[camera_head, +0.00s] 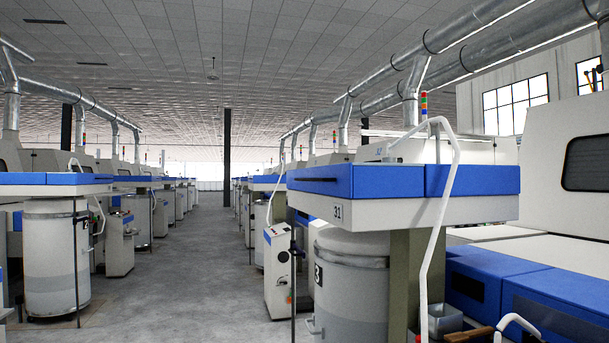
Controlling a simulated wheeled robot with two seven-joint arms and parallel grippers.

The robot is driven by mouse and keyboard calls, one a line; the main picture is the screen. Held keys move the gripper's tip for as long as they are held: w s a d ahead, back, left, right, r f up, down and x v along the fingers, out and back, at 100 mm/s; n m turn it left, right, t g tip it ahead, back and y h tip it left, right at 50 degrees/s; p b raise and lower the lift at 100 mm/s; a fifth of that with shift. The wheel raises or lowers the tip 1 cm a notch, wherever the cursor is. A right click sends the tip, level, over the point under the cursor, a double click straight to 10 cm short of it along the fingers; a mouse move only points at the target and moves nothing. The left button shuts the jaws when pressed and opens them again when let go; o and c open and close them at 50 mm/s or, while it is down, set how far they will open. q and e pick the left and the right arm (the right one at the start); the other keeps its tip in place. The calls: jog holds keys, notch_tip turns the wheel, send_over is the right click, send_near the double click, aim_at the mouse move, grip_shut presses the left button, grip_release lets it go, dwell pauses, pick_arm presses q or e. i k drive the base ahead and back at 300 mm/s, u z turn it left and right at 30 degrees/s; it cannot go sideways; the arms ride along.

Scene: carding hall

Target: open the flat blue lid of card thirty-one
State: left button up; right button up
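A second blue section (472,181) continues to the right, past a vertical seam. A dark strip (319,186) runs along the lid's left face. A bent white tube (447,190) rises in front of the right section and partly covers it. Neither of my grippers is in view.
A large pale can (350,285) stands under the housing, beside a white control box (278,265). Low blue panels (520,290) fill the lower right. A grey aisle floor (190,290) is clear to the left. Another card with a blue top (50,180) stands across it.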

aim_at(349, 180)
jog(key=u, duration=0.05)
jog(key=i, duration=2.35)
jog(key=u, duration=0.1)
